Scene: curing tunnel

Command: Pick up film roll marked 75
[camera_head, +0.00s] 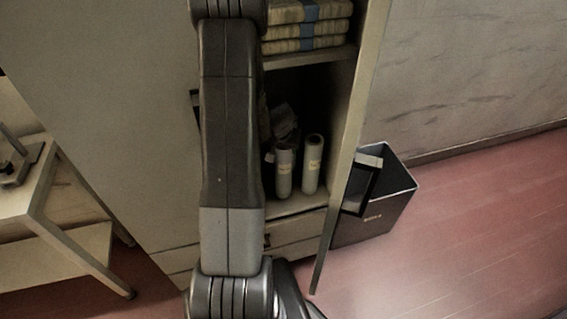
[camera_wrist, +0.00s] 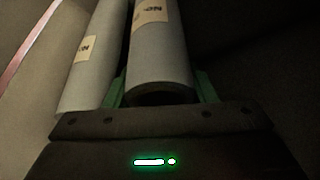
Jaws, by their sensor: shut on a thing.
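Two pale grey film rolls stand upright side by side in the open cabinet, a left one (camera_head: 284,172) and a right one (camera_head: 313,165), each with a cream label. In the wrist view, my gripper (camera_wrist: 160,84) has its green fingers on either side of one roll (camera_wrist: 160,55) and is shut on it. The other roll (camera_wrist: 92,60) is just left of it, outside the fingers. The labels are cut off or too blurred to read a number, so I cannot tell which roll is marked 75. In the head view my arm hides the gripper.
The cabinet shelf (camera_head: 296,204) has a wall close on the right. Folded stacks with blue bands (camera_head: 308,28) lie on the shelf above. A dark open bin (camera_head: 372,226) stands on the floor to the right. A table (camera_head: 38,200) is at the left.

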